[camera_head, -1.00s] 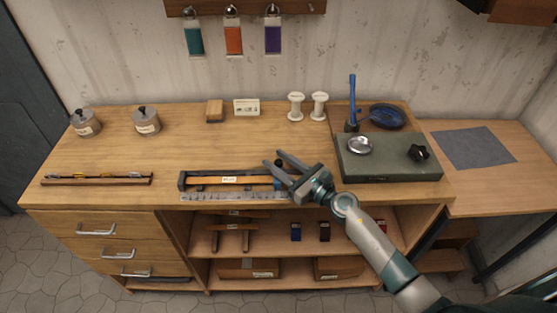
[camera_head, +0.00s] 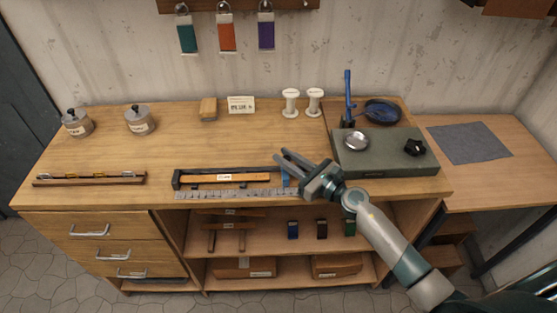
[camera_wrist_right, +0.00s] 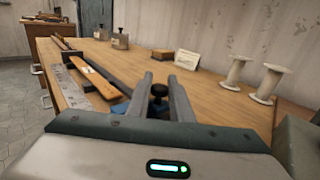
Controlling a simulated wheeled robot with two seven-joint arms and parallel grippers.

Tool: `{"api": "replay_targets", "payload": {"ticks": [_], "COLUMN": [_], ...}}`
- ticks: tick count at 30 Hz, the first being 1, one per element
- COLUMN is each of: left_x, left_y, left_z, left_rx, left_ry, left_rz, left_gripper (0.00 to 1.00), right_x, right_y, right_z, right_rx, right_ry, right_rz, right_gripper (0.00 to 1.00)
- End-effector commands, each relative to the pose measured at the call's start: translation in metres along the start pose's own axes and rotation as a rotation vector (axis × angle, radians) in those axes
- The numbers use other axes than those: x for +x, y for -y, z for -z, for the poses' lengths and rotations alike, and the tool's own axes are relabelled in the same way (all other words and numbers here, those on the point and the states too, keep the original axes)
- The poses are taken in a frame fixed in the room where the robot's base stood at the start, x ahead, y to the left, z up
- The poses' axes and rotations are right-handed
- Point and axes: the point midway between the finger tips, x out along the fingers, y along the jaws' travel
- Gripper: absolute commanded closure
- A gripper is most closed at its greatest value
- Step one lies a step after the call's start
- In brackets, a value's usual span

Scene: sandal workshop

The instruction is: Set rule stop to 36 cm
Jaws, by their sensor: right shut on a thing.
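The rule jig (camera_head: 222,177) lies near the bench's front edge, with a wooden bar, a small label and a pale graduated rule (camera_head: 215,195) along its front. The blue stop (camera_head: 285,181) is at the rule's right end, partly hidden by my gripper. My right gripper (camera_head: 280,154) is over the stop. In the right wrist view its fingers (camera_wrist_right: 160,80) are shut on the stop's black knob (camera_wrist_right: 158,92). The rule (camera_wrist_right: 72,91) also shows there, but its numbers are too small to read. My left gripper is out of view.
A green-grey slab (camera_head: 385,160) with a metal dish and black knob stands right of my gripper. Two white spools (camera_head: 290,103) and a printed card (camera_head: 240,104) stand behind. A dark strip (camera_head: 88,180) lies at the left. The bench's middle is clear.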

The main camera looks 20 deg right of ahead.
Motion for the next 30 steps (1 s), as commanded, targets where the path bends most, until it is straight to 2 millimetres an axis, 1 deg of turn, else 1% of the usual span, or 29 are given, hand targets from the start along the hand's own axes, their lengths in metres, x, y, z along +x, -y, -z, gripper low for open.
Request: {"api": "replay_targets", "payload": {"ticks": [6, 7, 8, 9, 18, 22, 26, 30], "left_x": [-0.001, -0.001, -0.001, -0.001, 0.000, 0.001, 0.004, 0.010], "left_y": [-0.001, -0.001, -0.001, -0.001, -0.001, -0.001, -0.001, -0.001], "left_z": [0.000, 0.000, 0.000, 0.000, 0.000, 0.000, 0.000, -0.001], "left_rx": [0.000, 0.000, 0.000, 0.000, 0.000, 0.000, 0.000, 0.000], "left_ry": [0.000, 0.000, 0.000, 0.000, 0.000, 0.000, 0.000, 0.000], "left_rz": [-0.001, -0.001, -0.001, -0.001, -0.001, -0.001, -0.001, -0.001], "left_gripper": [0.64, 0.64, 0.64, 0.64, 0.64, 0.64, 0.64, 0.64], "right_x": [0.000, 0.000, 0.000, 0.000, 0.000, -0.004, -0.015, -0.033], "right_y": [-0.001, -0.001, -0.001, -0.001, -0.001, -0.001, -0.001, -0.001], "right_z": [0.000, 0.000, 0.000, 0.000, 0.000, 0.001, 0.002, 0.003], "right_rx": [0.001, 0.001, 0.002, 0.002, 0.001, 0.001, 0.001, 0.001], "right_ry": [-0.001, -0.001, -0.001, -0.001, 0.000, 0.000, -0.001, -0.002], "right_rz": [0.000, 0.000, 0.000, -0.001, 0.000, 0.000, 0.000, -0.001], "right_gripper": [1.00, 0.76, 0.69, 0.64, 0.64, 0.64, 0.64, 0.64]}}
